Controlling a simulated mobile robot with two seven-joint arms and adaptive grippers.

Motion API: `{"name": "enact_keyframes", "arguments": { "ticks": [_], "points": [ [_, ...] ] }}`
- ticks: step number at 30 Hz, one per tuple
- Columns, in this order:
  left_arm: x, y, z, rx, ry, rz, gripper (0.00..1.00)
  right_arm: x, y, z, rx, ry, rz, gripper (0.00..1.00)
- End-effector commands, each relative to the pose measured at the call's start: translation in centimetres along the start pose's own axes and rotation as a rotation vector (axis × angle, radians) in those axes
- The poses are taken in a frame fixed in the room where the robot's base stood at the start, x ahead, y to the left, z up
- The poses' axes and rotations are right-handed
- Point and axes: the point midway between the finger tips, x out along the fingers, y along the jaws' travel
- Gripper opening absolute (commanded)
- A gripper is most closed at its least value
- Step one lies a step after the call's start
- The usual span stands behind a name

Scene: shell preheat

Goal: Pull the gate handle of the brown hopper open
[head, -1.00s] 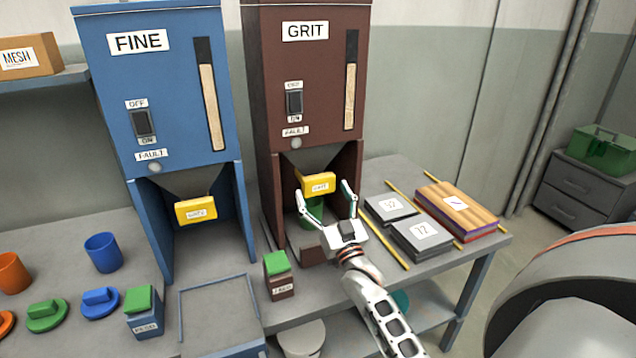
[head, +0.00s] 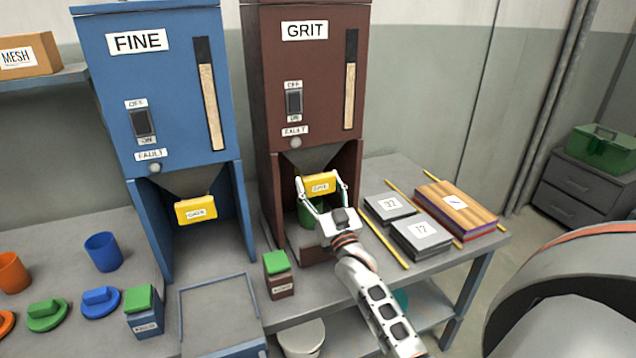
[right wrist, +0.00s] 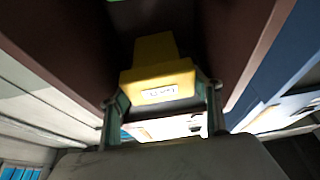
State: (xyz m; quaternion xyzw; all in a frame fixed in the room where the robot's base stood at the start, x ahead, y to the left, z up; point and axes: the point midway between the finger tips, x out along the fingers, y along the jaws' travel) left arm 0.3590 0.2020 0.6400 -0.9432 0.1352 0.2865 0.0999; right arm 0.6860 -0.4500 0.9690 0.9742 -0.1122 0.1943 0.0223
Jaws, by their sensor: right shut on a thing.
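The brown hopper (head: 318,70) labelled GRIT stands at the middle of the bench in the head view. Its yellow gate handle (head: 320,185) sits below the funnel, at the front of the opening. My right gripper (head: 322,184) is shut on the yellow handle, one finger on each side; the handle also shows between the fingers in the right wrist view (right wrist: 157,82). A green cup (head: 309,212) stands under the handle, partly hidden by the gripper. My left gripper is not in view.
The blue FINE hopper (head: 155,80) stands to the left with its own yellow handle (head: 196,209). A small green-topped brown box (head: 279,283) stands in front of the brown hopper. Dark plates (head: 421,236) and a wooden stack (head: 456,208) lie to the right.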

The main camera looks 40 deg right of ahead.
Motion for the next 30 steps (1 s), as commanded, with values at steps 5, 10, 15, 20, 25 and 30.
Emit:
{"name": "enact_keyframes", "arguments": {
  "ticks": [5, 10, 15, 20, 25, 30],
  "points": [
    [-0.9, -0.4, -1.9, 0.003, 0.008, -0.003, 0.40, -2.5, -0.1, -1.2, 0.000, -0.003, -0.001, 0.24],
    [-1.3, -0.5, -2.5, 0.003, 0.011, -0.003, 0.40, -3.9, -0.1, -1.7, 0.000, -0.003, 0.000, 0.24],
    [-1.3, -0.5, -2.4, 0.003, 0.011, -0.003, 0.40, -4.2, -0.1, -1.6, 0.000, -0.003, -0.001, 0.24],
    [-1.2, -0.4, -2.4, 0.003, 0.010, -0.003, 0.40, -4.3, -0.1, -1.5, 0.000, -0.004, -0.001, 0.68],
    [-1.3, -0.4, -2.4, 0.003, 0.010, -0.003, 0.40, -4.2, -0.1, -1.6, 0.000, -0.003, 0.000, 0.81],
    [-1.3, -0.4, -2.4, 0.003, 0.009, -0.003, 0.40, -4.2, 0.0, -1.6, 0.000, -0.002, 0.000, 0.81]
  ]
}}
